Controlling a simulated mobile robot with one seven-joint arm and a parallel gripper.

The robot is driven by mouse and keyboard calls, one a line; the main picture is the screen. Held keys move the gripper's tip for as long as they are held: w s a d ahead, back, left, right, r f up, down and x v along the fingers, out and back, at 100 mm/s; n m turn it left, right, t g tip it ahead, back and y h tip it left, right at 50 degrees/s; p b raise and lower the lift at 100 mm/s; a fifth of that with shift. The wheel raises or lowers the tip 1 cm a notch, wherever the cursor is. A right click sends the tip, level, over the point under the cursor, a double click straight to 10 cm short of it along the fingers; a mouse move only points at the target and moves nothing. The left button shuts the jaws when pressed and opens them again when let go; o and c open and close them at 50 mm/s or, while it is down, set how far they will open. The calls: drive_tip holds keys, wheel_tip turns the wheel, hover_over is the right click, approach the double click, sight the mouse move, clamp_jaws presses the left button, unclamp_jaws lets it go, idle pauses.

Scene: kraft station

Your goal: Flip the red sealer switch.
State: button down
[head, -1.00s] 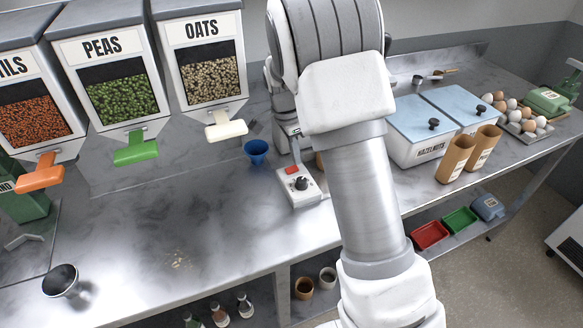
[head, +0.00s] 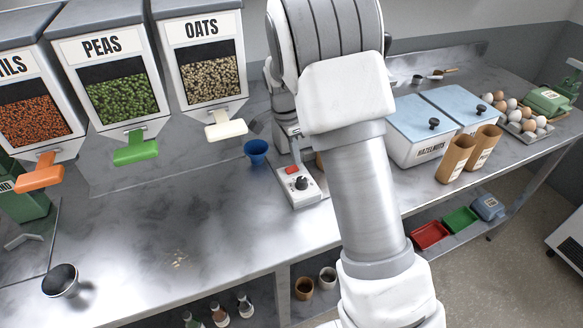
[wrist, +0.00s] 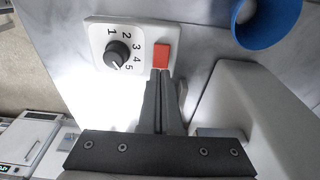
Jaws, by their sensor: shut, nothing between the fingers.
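The red sealer switch (head: 292,170) sits on the sealer's light control panel (head: 305,190), beside a black dial (head: 301,183). In the wrist view the red switch (wrist: 161,56) stands right of the numbered dial (wrist: 117,54). My gripper (wrist: 160,76) is shut and empty, and its fingertips are right at the lower edge of the switch in that view. I cannot tell whether they touch it. In the head view my arm hides much of the sealer, and the fingertips are hard to make out.
A blue cup (head: 256,151) stands just left of the sealer; it also shows close by in the wrist view (wrist: 268,24). The oats dispenser (head: 205,60) hangs behind. Lidded bins (head: 420,135) stand to the right. The counter at front left is mostly clear.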

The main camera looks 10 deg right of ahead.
sight(295, 168)
drive_tip(key=shift+f+b, duration=0.5)
drive_tip(key=shift+f, duration=0.35)
idle(0.3)
drive_tip(key=shift+r+p, duration=2.5)
drive_tip(key=shift+r, duration=1.05)
drive_tip(key=shift+s, duration=0.15)
